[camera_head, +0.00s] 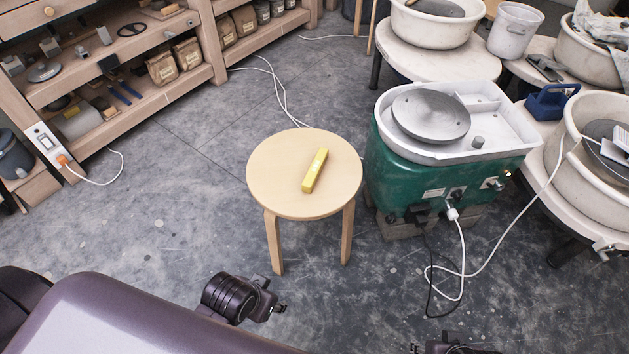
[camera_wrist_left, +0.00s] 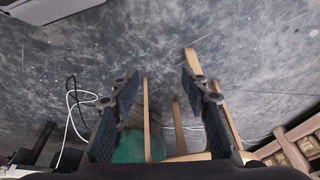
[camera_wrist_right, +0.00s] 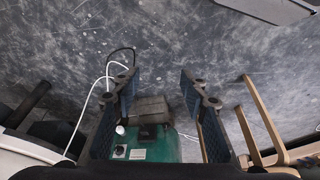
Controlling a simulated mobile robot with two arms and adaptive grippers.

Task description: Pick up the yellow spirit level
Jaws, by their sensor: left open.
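The yellow spirit level (camera_head: 315,171) lies flat on the round wooden stool (camera_head: 275,187), a little right of the middle of its seat. My left gripper (camera_head: 274,301) is in front of the stool, apart from it, in the head view. In the left wrist view my left gripper (camera_wrist_left: 160,85) is open and empty, with stool legs (camera_wrist_left: 147,120) beyond it. My right gripper (camera_head: 455,347) shows only in part at the bottom edge. In the right wrist view my right gripper (camera_wrist_right: 160,82) is open and empty. Neither wrist view shows the level.
A green pottery wheel (camera_head: 400,170) with a white basin stands right beside the stool. White and black cables (camera_head: 462,265) lie on the floor in front of it. More wheels stand at the right. Wooden shelves (camera_head: 215,50) line the back left. Floor left of the stool is clear.

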